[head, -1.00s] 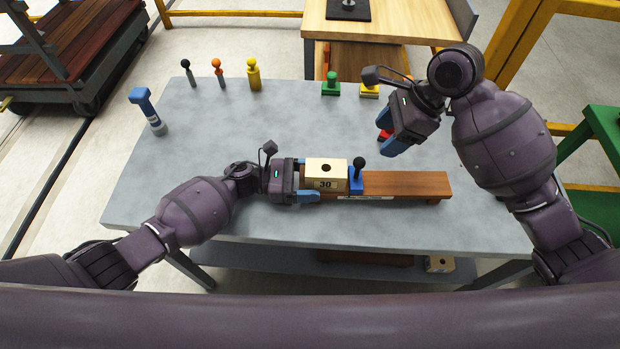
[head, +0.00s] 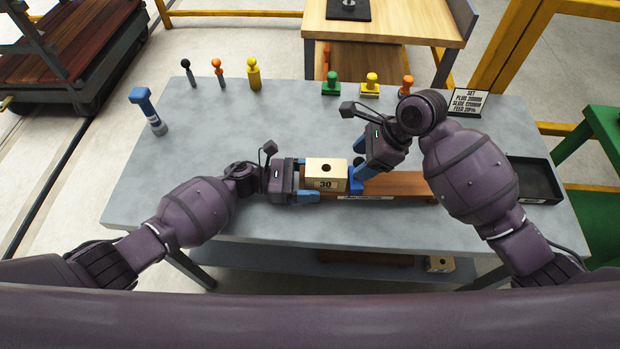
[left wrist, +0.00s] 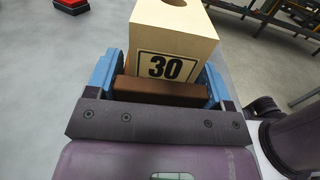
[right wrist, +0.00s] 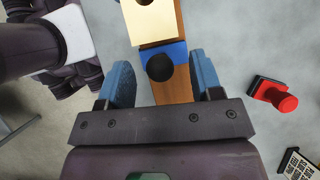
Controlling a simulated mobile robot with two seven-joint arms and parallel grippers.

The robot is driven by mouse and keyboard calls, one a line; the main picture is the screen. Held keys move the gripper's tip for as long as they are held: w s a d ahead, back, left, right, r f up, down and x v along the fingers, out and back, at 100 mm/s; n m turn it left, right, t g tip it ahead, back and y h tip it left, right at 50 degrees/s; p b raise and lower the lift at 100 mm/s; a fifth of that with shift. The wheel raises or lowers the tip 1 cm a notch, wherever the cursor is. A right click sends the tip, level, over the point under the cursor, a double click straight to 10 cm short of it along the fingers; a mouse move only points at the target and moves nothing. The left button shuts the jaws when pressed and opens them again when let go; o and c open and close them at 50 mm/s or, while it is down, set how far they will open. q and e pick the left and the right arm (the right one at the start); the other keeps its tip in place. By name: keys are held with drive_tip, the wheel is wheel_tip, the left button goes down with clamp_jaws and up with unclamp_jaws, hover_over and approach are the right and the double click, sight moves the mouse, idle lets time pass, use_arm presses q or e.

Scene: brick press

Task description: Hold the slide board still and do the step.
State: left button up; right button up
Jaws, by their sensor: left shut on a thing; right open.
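The brown wooden slide board (head: 405,184) lies on the grey table. A pale block marked 30 (head: 325,183), with a hole in its top, sits on its left part. A blue slider (head: 355,186) stands against the block's right side; its black knob (right wrist: 160,66) shows in the right wrist view. My left gripper (head: 304,181) is shut on the board's left end; the left wrist view shows its blue fingers on both sides of the board (left wrist: 160,91). My right gripper (right wrist: 161,72) is open, its fingers on either side of the knob with gaps.
A red stamp (right wrist: 277,96) is right of the board. A sign (head: 468,102) and black tray (head: 535,180) are at right. A blue-handled tool (head: 148,110) stands far left.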

drive_tip(key=shift+a+f, duration=0.35)
drive_tip(key=shift+f, duration=0.3)
drive_tip(key=shift+c, duration=0.4)
drive_tip(key=c, duration=0.8)
